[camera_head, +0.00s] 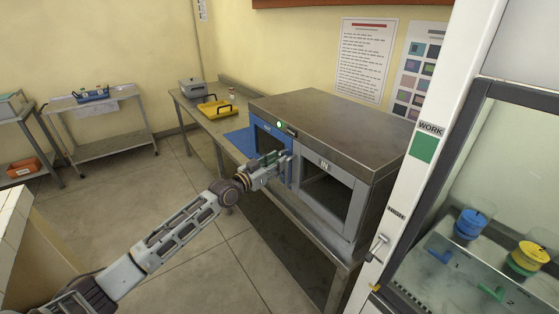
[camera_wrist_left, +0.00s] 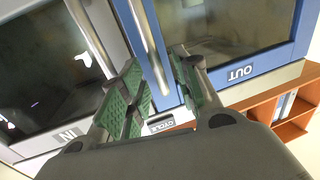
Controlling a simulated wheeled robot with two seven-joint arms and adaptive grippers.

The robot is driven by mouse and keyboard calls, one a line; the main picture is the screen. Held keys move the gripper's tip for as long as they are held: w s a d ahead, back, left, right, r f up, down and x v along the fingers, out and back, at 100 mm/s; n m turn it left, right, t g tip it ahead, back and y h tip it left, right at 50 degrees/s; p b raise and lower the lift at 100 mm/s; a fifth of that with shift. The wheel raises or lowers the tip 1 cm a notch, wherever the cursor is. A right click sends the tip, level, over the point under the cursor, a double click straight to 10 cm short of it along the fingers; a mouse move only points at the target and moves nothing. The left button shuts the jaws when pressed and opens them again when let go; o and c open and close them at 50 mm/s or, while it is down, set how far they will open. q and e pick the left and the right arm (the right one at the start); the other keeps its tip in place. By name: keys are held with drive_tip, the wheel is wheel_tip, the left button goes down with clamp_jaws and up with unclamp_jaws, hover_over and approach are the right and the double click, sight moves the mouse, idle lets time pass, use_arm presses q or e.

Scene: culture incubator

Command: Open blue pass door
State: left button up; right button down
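The blue door (camera_head: 258,127) is the left door of a metal pass box (camera_head: 335,125) in the head view. It looks shut, flush with the box front. In the left wrist view the blue door (camera_wrist_left: 270,67) has a dark window, an OUT label and a long metal bar handle (camera_wrist_left: 148,42). My left gripper (camera_head: 284,168) is at this handle in the head view and hides part of the door. In the wrist view its green-padded fingers (camera_wrist_left: 160,88) stand open on either side of the bar; I cannot tell whether either pad touches it. My right gripper is out of view.
The grey IN door (camera_head: 330,195) is beside the blue one, its own bar handle (camera_wrist_left: 92,40) close to my left finger. A yellow tray (camera_head: 216,109) and blue mat (camera_head: 242,142) lie on the bench. A white cabinet (camera_head: 425,150) stands right.

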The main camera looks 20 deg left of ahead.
use_arm(q)
drive_tip(key=shift+x, duration=0.95)
clamp_jaws()
